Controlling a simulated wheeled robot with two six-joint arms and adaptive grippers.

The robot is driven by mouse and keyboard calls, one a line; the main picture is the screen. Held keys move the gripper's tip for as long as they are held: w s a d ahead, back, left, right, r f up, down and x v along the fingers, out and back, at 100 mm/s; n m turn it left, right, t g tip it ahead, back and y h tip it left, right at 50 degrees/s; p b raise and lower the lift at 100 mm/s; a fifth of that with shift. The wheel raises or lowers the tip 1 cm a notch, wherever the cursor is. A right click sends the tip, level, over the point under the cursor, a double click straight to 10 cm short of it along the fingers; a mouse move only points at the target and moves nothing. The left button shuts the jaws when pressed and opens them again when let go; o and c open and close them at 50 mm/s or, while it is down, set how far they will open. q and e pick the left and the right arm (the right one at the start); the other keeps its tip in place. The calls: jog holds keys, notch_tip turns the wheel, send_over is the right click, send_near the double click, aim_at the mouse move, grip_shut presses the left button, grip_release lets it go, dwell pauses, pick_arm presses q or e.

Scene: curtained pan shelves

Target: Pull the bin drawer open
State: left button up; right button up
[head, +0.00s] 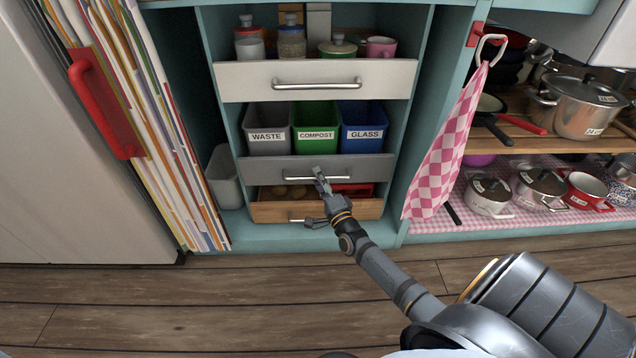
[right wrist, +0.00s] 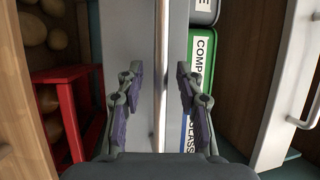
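The bin drawer has a grey front (head: 262,169) with a horizontal bar handle (head: 298,178). Behind the front stand a grey WASTE bin (head: 267,138), a green COMPOST bin (head: 315,135) and a blue GLASS bin (head: 363,137). My right gripper (head: 321,177) is at the right half of this handle. In the right wrist view, the handle (right wrist: 161,70) runs lengthwise between the two open purple-padded fingers of my right gripper (right wrist: 160,90), with a gap on both sides. My left gripper is out of view.
A wooden drawer (head: 275,212) with potatoes and a red crate (head: 354,190) is below. A pink checked towel (head: 445,150) hangs at right, beside pan shelves. The floor (head: 200,300) in front is clear.

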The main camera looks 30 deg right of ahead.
jog(key=shift+w+r, duration=0.1)
jog(key=shift+w, duration=0.25)
grip_shut()
